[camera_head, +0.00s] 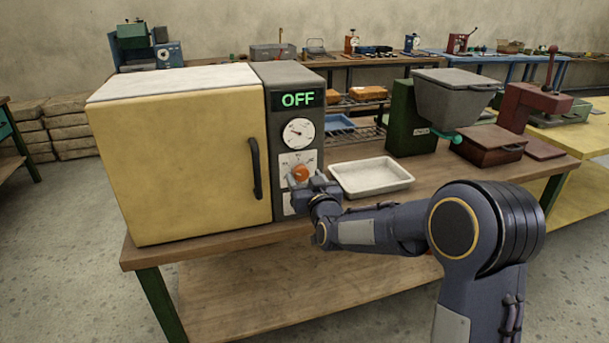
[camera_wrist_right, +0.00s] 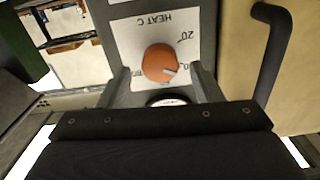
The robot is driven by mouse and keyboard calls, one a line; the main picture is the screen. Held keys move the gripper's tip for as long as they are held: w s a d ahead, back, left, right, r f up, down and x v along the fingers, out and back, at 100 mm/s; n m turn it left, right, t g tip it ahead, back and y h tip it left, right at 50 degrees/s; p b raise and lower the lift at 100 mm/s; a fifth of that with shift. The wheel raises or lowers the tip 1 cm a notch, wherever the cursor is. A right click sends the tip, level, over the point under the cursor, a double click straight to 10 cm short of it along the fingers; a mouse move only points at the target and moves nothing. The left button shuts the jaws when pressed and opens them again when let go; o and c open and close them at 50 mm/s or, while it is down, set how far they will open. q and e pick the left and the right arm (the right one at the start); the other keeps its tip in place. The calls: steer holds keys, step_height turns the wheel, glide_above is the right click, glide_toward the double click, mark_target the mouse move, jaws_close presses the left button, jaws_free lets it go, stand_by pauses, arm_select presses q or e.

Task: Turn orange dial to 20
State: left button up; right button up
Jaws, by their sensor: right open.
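The orange dial (camera_head: 300,173) sits on a white scale plate on the grey control panel of a yellow oven. In the right wrist view the dial (camera_wrist_right: 161,63) shows a pale pointer mark, with the plate printed "HEAT C" upside down and a "20" beside the dial. The display (camera_head: 297,99) above reads OFF. My right gripper (camera_head: 302,180) is at the panel, right by the dial. In the wrist view its two fingers (camera_wrist_right: 161,80) are open, one on each side of the dial; I cannot tell whether they touch it. My left gripper is not in view.
A round white gauge (camera_head: 299,132) is above the dial. The oven's dark handle (camera_head: 255,168) stands out to the left of the panel. A white tray (camera_head: 371,177) lies on the bench to the right, with a green hopper machine (camera_head: 412,118) behind it.

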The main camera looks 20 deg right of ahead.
steer(key=shift+w, duration=1)
steer(key=shift+c, duration=0.5)
steer(key=c, duration=0.9)
